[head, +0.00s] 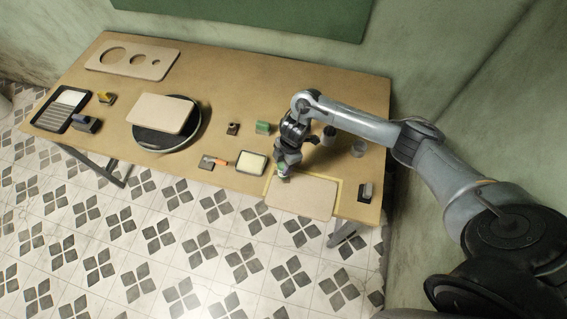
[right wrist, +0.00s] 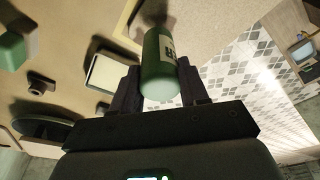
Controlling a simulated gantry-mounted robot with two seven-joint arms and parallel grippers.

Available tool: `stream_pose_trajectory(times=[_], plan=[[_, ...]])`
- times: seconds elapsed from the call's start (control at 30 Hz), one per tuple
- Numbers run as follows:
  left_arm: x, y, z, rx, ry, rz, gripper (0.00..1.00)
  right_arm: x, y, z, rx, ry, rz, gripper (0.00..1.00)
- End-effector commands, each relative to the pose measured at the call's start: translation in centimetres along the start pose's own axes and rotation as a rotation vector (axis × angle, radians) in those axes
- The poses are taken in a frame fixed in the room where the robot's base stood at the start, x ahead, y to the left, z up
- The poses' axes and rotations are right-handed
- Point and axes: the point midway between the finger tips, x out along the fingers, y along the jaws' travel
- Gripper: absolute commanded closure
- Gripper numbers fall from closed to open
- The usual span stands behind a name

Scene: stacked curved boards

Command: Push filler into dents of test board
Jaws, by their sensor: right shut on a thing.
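The test board (head: 302,197) is a pale tan sheet at the front right of the table in the head view, edged by a yellow border. My right gripper (head: 283,171) is over its upper left part, shut on a green bottle with a white label. In the right wrist view the green bottle (right wrist: 160,68) sits between the two fingers of my right gripper (right wrist: 160,88); its far end is dark and hard to make out. I cannot tell whether the bottle touches the board. Dents are too small to see. My left gripper is not in view.
A cream-filled tray (head: 251,163) and an orange-handled scraper (head: 215,162) lie left of the board. A green block (head: 263,128) stands behind. A dark block (head: 366,192) is at the right. A board (head: 160,113) rests on a black round stand farther left.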

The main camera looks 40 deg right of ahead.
Motion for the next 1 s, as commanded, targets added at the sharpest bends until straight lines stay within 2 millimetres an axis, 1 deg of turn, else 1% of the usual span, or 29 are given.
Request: stream_pose_trajectory(times=[0.47, 1.0], plan=[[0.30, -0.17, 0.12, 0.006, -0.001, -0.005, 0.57, 0.48, 0.00, 0.08, 0.000, 0.000, 0.000, 0.93], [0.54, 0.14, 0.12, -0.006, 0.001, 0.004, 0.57, 0.96, 0.00, 0.18, 0.000, 0.000, 0.000, 0.93]])
